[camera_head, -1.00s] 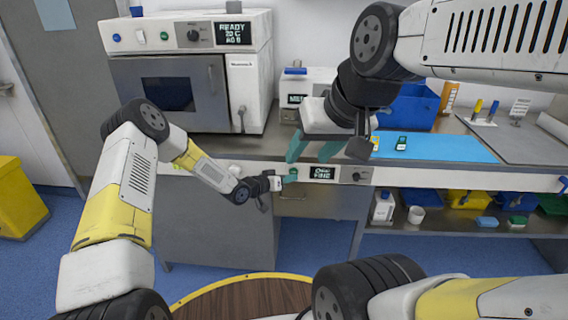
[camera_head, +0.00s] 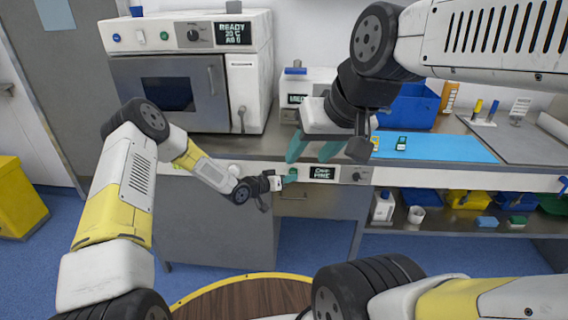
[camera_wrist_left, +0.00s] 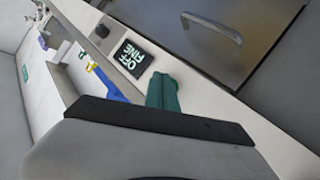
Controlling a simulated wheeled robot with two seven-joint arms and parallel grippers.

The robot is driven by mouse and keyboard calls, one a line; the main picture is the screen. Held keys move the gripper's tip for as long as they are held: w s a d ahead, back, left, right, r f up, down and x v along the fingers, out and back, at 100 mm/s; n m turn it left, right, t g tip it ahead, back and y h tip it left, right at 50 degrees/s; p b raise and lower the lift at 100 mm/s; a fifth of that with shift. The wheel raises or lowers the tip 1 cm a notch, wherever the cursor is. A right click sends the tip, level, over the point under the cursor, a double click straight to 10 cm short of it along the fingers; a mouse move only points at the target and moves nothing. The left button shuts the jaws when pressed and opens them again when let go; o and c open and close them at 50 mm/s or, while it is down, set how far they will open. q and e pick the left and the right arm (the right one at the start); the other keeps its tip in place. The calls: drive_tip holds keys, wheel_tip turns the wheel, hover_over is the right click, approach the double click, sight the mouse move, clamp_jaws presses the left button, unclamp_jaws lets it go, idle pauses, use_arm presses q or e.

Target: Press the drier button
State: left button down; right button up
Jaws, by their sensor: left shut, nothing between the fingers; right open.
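The drier's front panel is a white strip along the counter's front edge, with a dark display (camera_head: 322,173) and a dark knob (camera_head: 356,176) to its right. The display also shows in the left wrist view (camera_wrist_left: 133,60) and reads OFF. My left gripper (camera_head: 291,176) is shut, its green fingertips at the panel just left of the display. They also show in the left wrist view (camera_wrist_left: 163,92). No button shows there; the fingers may hide it. I cannot tell whether they touch the panel. My right gripper (camera_head: 312,148) is open and empty above the counter's front edge.
A white oven-like machine (camera_head: 188,60) stands on the counter at left. A blue bin (camera_head: 412,106) and a blue mat (camera_head: 450,148) are at right. A metal door handle (camera_wrist_left: 215,27) is near the fingers in the wrist view. A lower shelf (camera_head: 455,228) holds bottles and trays.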

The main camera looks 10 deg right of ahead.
use_arm(q)
drive_tip(key=shift+w, duration=0.15)
drive_tip(key=shift+w+d, duration=0.1)
drive_tip(key=shift+w, duration=0.15)
drive_tip(key=shift+w+d, duration=0.1)
drive_tip(key=shift+w, duration=0.25)
idle(1.0)
drive_tip(key=shift+s+a, duration=0.25)
drive_tip(key=shift+s, duration=0.5)
drive_tip(key=shift+s+a, duration=0.25)
drive_tip(key=shift+s, duration=0.55)
drive_tip(key=shift+s+a, duration=0.2)
drive_tip(key=shift+s, duration=0.6)
drive_tip(key=shift+s+a, duration=0.25)
drive_tip(key=shift+s, duration=0.55)
drive_tip(key=shift+r, duration=0.1)
